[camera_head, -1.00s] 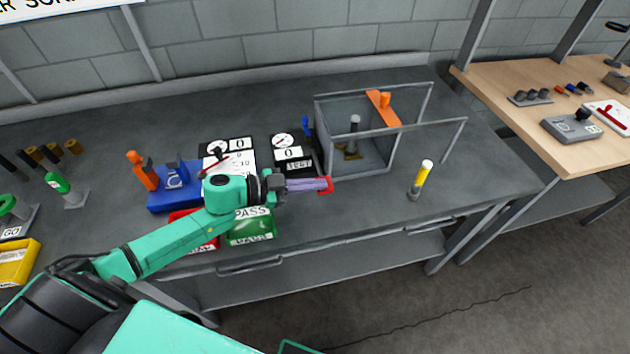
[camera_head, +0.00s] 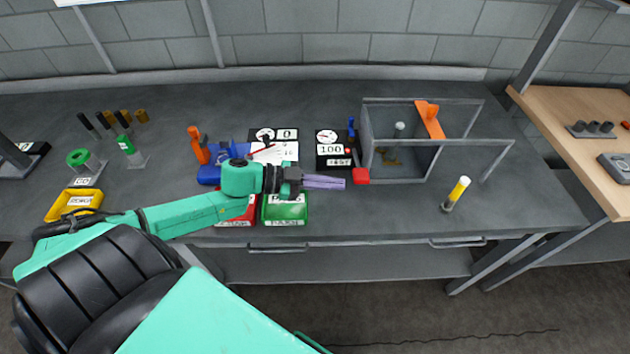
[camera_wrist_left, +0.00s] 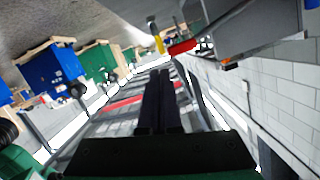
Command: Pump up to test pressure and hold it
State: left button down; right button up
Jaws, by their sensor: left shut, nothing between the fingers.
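The black test unit (camera_head: 332,162) stands at the bench's middle, with a round gauge (camera_head: 327,137) and a display (camera_head: 331,149) reading 100. A small blue part (camera_head: 351,128) stands beside it. A red block (camera_head: 361,176) sits by the test cage's front left corner; red also shows in the wrist view (camera_wrist_left: 182,46). My left gripper (camera_head: 343,183) is shut and empty, its fingertips just left of the red block; I cannot tell whether they touch. Its dark fingers show in the left wrist view (camera_wrist_left: 160,75). My right gripper is not in view.
The framed cage (camera_head: 402,182) has an orange flap (camera_head: 430,119) and holds a grey post (camera_head: 399,129). The right front bench is mostly clear.

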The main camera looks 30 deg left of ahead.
pick_arm(q)
jog(key=v, duration=0.4)
jog(key=shift+a, duration=0.45)
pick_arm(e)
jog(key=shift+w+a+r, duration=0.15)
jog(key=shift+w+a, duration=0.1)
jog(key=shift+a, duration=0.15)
pick_arm(q)
jog(key=shift+w+a+f, duration=0.1)
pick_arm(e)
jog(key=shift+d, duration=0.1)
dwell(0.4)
